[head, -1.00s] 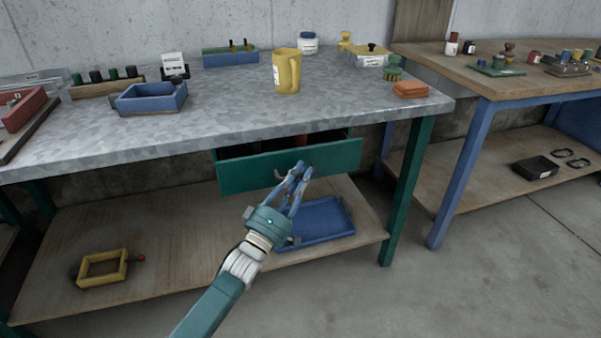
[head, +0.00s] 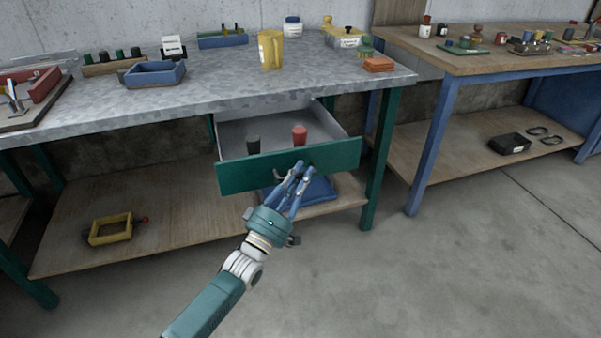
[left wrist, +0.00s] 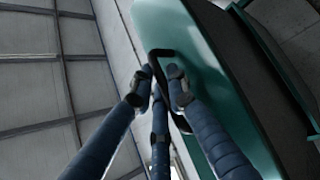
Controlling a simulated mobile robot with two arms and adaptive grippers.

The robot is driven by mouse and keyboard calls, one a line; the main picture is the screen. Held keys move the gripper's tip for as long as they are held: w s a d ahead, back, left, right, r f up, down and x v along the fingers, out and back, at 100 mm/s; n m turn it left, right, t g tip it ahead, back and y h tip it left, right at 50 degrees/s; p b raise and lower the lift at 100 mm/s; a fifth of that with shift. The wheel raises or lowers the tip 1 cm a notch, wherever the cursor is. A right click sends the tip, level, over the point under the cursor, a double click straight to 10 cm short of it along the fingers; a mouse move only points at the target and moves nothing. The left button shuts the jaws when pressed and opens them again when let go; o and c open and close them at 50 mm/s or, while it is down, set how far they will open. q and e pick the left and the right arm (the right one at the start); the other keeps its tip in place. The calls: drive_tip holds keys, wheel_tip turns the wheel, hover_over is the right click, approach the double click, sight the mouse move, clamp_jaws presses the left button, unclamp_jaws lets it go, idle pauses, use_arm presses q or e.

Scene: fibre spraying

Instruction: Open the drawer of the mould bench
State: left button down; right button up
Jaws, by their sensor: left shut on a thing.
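The mould bench (head: 215,97) has a grey speckled top and green legs. Its drawer (head: 235,177) has a green front and stands well out from under the top. A black piece (head: 253,145) and a red piece (head: 299,135) show inside the drawer. My left gripper (head: 298,172) is at the right part of the drawer front. In the left wrist view its blue fingers (left wrist: 158,90) are closed around the dark drawer handle (left wrist: 160,53) on the green front. My right gripper is in neither view.
A blue tray (head: 318,191) and a yellow frame (head: 110,229) lie on the lower shelf (head: 170,215). A yellow jug (head: 270,50) and a blue box (head: 153,75) stand on the bench top. Another bench (head: 470,64) stands at the right. Open floor lies in front.

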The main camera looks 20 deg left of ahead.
use_arm(q)
drive_tip(key=shift+f, duration=0.1)
idle(0.3)
drive_tip(key=c, duration=1.9)
unclamp_jaws()
drive_tip(key=shift+a, duration=0.1)
drive_tip(key=shift+c, duration=0.2)
drive_tip(key=shift+s, duration=0.1)
drive_tip(key=v, duration=1.2)
